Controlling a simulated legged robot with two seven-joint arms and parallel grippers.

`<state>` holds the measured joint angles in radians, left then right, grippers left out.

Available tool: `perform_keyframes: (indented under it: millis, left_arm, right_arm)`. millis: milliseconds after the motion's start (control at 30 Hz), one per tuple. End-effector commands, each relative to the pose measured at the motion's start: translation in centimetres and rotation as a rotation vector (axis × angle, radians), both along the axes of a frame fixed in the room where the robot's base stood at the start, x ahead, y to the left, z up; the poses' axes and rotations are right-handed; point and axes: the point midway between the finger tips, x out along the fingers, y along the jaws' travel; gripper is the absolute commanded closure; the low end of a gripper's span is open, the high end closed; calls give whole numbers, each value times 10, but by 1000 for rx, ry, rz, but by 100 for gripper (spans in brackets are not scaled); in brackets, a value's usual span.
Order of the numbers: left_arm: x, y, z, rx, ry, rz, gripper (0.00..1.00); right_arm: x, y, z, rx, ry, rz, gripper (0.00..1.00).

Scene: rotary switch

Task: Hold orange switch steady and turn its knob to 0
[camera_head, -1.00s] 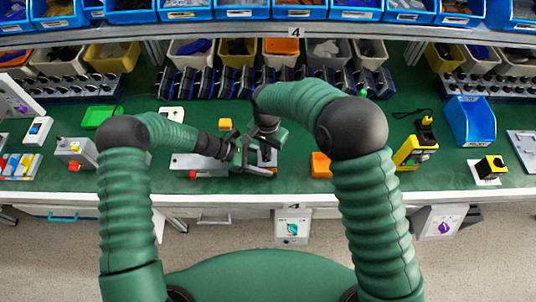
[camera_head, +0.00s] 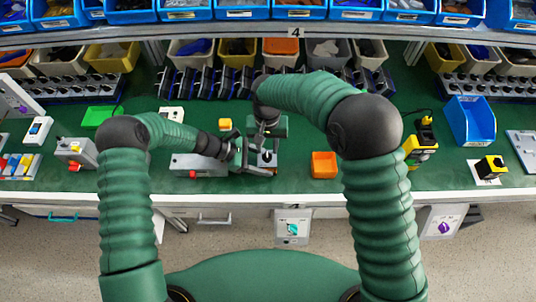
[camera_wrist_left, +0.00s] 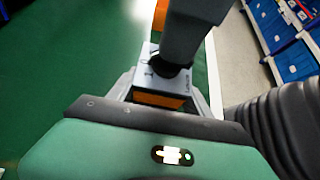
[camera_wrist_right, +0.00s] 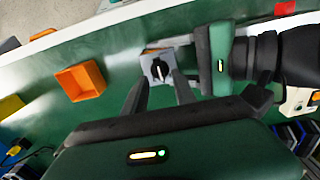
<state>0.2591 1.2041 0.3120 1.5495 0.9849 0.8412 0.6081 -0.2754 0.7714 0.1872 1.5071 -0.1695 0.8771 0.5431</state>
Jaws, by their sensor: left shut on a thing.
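The orange switch (camera_wrist_left: 158,99) is a small box with an orange body and a grey top plate. It shows in the left wrist view and, small, in the head view (camera_head: 267,158). My left gripper (camera_head: 258,160) is shut on the switch body from the left. The black knob (camera_wrist_right: 160,70) sits on the grey plate in the right wrist view. My right gripper (camera_wrist_right: 160,97) is open, with its fingers spread to either side of the knob. In the left wrist view a right finger hides part of the knob. I cannot tell whether the fingers touch it or which mark it points to.
A small orange bin (camera_head: 323,164) stands on the green bench to the right. A grey box with a red button (camera_head: 197,165) lies beneath my left wrist. A yellow-black device (camera_head: 420,146) and a blue bin (camera_head: 470,120) stand farther right.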

Motion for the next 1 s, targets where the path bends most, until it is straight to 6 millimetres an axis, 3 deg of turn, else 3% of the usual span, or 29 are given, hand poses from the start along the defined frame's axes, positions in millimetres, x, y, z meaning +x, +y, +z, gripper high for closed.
perform_keyframes:
  millis: [200, 467, 500, 600, 667, 1000]
  left_arm:
    - [0, 0, 0, 1, 1, 1, 84]
    - [0, 0, 0, 1, 0, 1, 84]
    - [0, 0, 0, 1, 0, 1, 37]
    - [0, 0, 0, 1, 0, 1, 24]
    - [0, 0, 0, 1, -1, 1, 17]
    - [0, 3, 2, 1, -1, 1, 17]
  right_arm:
    - [0, 0, 19, 0, -1, 1, 67]
    - [0, 0, 21, -1, 0, 1, 67]
    - [0, 0, 21, -1, 0, 1, 67]
    - [0, 0, 21, -1, 0, 1, 67]
    - [0, 0, 21, -1, 0, 1, 67]
    - [0, 0, 21, -1, 0, 1, 67]
